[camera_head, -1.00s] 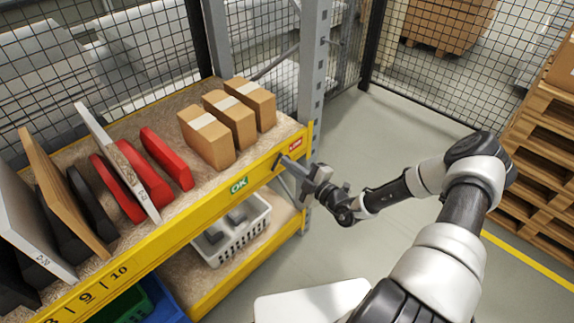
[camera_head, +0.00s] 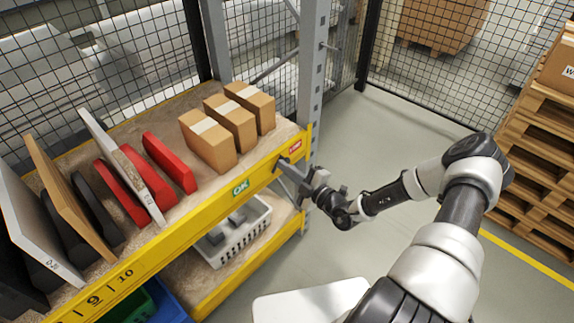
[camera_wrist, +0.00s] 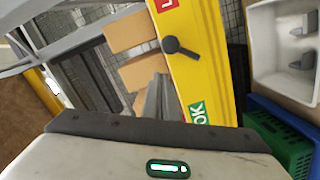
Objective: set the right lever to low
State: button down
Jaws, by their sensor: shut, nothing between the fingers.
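The lever is dark, with a round hub and a short handle, on the front of the yellow shelf beam. In the wrist view the lever (camera_wrist: 180,47) sits between a red label (camera_wrist: 168,4) and a green OK label (camera_wrist: 198,113). Its handle points toward the beam's lower edge, slightly toward OK. In the head view my gripper (camera_head: 284,169) is at the beam front between the OK label (camera_head: 240,187) and the red label (camera_head: 295,147), largely hiding the lever. My gripper's fingers (camera_wrist: 157,88) are shut and empty, apart from the lever in the wrist view.
Cardboard boxes (camera_head: 208,140) and upright red, black and pale boards stand on the shelf above the beam. A white basket (camera_head: 238,235) sits below it. A grey post (camera_head: 312,70) rises at the beam's right end. Open floor lies right of the shelf.

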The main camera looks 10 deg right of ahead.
jog(key=v, duration=1)
jog(key=shift+s+a+r, duration=0.3)
jog(key=shift+s+a, duration=0.05)
